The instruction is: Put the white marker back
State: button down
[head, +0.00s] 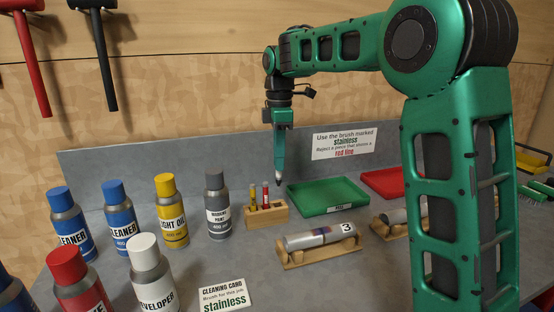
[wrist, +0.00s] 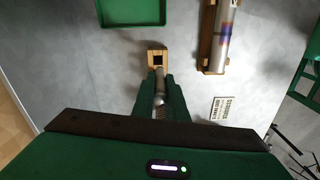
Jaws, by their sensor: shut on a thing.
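My gripper (head: 279,165) is shut on a marker (head: 279,179), which points down with a pale band and a dark tip below the fingers. In the wrist view the marker (wrist: 160,86) is a grey cylinder between the fingers (wrist: 161,100). The wooden marker block (head: 267,217) stands on the bench below the gripper, apart from it; a yellow marker (head: 252,194) and a red-topped marker (head: 265,191) stand upright in it. In the wrist view the block (wrist: 150,56) shows a dark square hole just ahead of the marker; the rest is hidden by the gripper.
A green tray (head: 328,197) and a red tray (head: 382,182) lie behind and right of the block. A metal tube (head: 310,238) lies on a wooden cradle in front. A cleaning card (head: 225,299) lies in front.

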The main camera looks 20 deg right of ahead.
aim_at(278, 184)
jog(key=shift+w+f, duration=0.15)
jog(key=shift+w, duration=0.15)
jog(key=shift+f, duration=2.2)
jog(key=shift+f, duration=0.2)
jog(key=shift+f, duration=2.4)
jog(key=shift+f, duration=0.4)
jog(key=c, duration=1.7)
grip_release()
